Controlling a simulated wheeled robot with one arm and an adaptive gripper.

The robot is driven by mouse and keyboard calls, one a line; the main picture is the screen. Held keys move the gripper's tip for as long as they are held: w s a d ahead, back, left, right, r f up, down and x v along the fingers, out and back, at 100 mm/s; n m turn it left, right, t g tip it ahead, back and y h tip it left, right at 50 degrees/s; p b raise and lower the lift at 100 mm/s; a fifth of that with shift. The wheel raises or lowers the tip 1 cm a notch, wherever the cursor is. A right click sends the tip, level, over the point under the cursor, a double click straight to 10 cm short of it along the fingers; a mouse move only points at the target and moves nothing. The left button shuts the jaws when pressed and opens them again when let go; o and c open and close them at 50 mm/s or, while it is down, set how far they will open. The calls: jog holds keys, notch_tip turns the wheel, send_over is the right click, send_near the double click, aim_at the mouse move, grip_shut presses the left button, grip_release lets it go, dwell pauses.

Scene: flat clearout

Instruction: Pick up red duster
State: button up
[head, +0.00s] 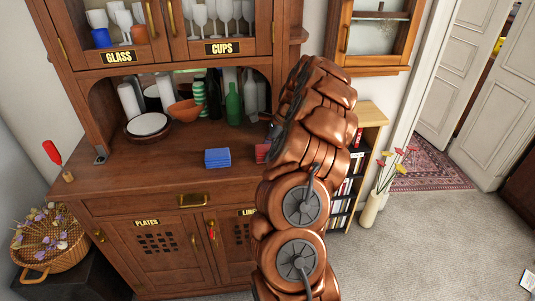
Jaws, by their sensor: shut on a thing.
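The red duster (262,153) looks like a folded red cloth at the right end of the wooden sideboard's counter. Its right part is hidden behind my copper-coloured arm. My gripper (271,130) is mostly hidden by the arm. Only a dark part shows, just above and beside the red duster. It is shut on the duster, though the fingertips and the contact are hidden. I cannot tell whether the duster is clear of the counter.
A folded blue cloth (217,158) lies left of the red duster. Green bottles (233,106), an orange bowl (185,110) and a plate stack (147,125) stand behind. A red-headed tool (53,153) is at the counter's left end. Front-middle counter is clear. A vase (370,209) stands on the floor.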

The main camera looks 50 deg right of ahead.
aim_at(265, 148)
jog(key=shift+r+b, duration=0.9)
jog(key=shift+r, duration=0.85)
jog(key=s+a+r+b, duration=0.1)
jog(key=s+a+b, duration=0.3)
jog(key=a, duration=1)
jog(key=shift+s+a+r, duration=0.15)
jog(key=shift+s+r, duration=0.1)
jog(key=shift+s, duration=1.35)
jog(key=o, duration=0.6)
jog(key=c, duration=0.5)
jog(key=shift+o, duration=0.2)
